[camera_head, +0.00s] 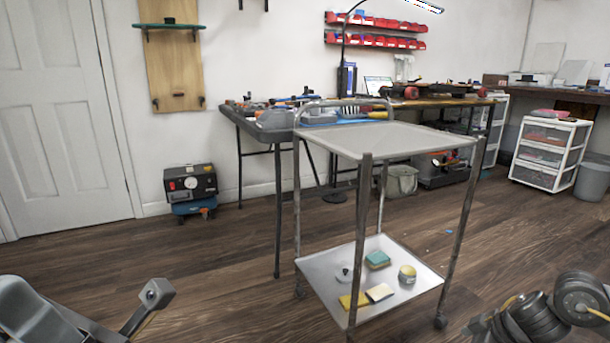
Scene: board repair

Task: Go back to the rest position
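My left arm (30,310) comes in at the bottom left corner, with a grey block-ended part (155,294) that may be a finger of its gripper. Its opening does not show. My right arm (535,318) comes in at the bottom right, with dark round joints and a yellow cable. The picture edge cuts it off and I cannot make out its gripper fingers. Nothing is seen held by either arm. Both arms are low and apart from the grey metal cart (400,143) in the middle.
The cart's top is bare; its lower shelf (325,265) holds sponges (377,259) and a round tin (407,274). Cluttered workbenches (455,102) stand behind. A compressor (190,187) is by the left wall, a drawer unit (550,150) at right. Wooden floor is open left of the cart.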

